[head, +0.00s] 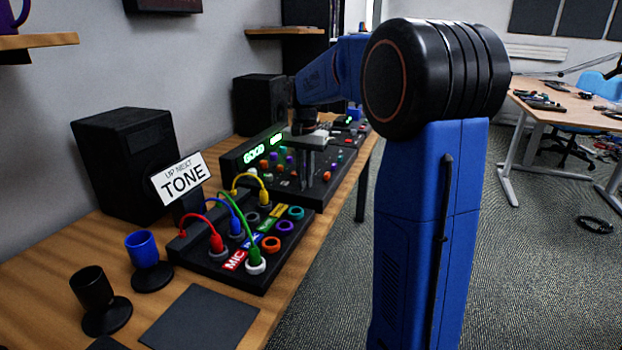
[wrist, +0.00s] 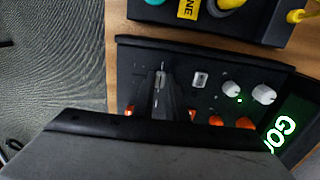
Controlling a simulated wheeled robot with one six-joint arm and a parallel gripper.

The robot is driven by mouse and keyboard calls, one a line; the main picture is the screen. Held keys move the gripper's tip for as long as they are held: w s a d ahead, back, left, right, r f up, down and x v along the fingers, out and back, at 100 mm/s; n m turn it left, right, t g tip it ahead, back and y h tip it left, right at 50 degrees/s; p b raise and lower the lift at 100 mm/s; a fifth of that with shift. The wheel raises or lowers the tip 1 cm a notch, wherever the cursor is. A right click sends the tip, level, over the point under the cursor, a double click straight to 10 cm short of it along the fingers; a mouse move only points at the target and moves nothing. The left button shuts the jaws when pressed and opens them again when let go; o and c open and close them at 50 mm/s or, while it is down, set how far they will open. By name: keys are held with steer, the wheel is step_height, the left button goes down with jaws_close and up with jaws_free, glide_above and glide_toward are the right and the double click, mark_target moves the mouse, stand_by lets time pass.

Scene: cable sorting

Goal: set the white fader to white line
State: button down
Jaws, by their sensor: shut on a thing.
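The fader panel is a dark mixer console (head: 315,195) on the wooden desk, and it also fills the middle of the wrist view (wrist: 130,58). My gripper (head: 304,178) points down at the console, its fingers reaching the panel's surface. In the wrist view the fingers (wrist: 161,86) are close together over a fader slot, shut on a small pale piece that appears to be the white fader. The fader is mostly hidden by the fingers. I cannot make out the white line in either view.
White knobs (wrist: 263,94) and orange knobs lie beside the fingers. A lit green "GOOD" display (head: 254,154) stands at the console's back. A cable patch box (head: 210,262) with plugged cables and a "TONE" sign (head: 184,178) stand nearer. Black speakers (head: 125,160) line the wall.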

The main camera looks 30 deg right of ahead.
steer(key=c, duration=1.8)
jaws_free()
steer(key=shift+o, duration=0.2)
step_height(320, 180, up, 17)
steer(key=shift+r, duration=0.2)
steer(key=s+a+f+n+t, duration=0.1)
steer(key=s+a+f+n, duration=0.25)
steer(key=s, duration=0.55)
steer(key=s+a+f+n+t, duration=0.15)
steer(key=s+a+f, duration=0.3)
steer(key=s, duration=0.45)
steer(key=s+a+f+n+t, duration=0.1)
steer(key=s+a+f+n, duration=0.1)
steer(key=s+f, duration=0.5)
steer(key=s+a+f+n+t, duration=0.1)
steer(key=s+a+f+n, duration=0.2)
steer(key=s+f, duration=0.4)
steer(key=shift+s+f, duration=0.35)
steer(key=shift+s, duration=0.65)
